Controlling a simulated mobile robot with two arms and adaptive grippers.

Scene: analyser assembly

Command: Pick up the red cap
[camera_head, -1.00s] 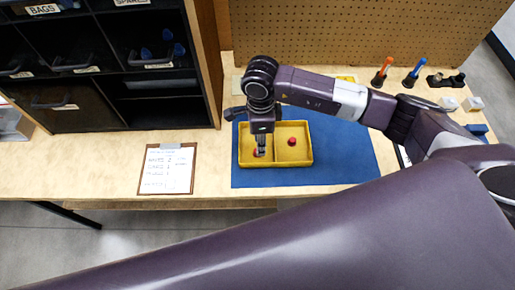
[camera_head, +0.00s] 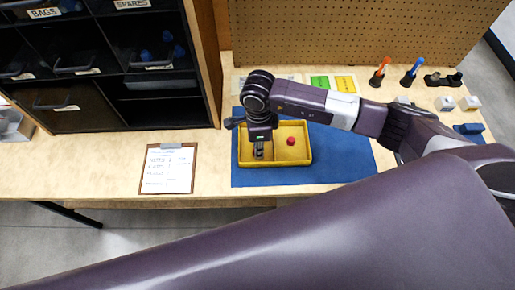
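A yellow two-compartment tray (camera_head: 309,160) sits on the blue mat (camera_head: 350,152). A small round red cap (camera_head: 291,141) lies in its right compartment. My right gripper (camera_head: 259,154) points down into the left compartment. Its fingers are small and dark here, so I cannot tell if they are open or shut, or if anything is between them. No red piece shows in the left compartment; the gripper covers part of it. My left gripper is not in view.
A clipboard (camera_head: 168,170) lies left of the mat. Orange (camera_head: 380,72) and blue (camera_head: 413,72) upright tools and small blocks (camera_head: 470,103) stand at the right. A dark shelf unit (camera_head: 100,75) stands at the left, a pegboard (camera_head: 350,35) behind. My large purple arm link crosses the foreground.

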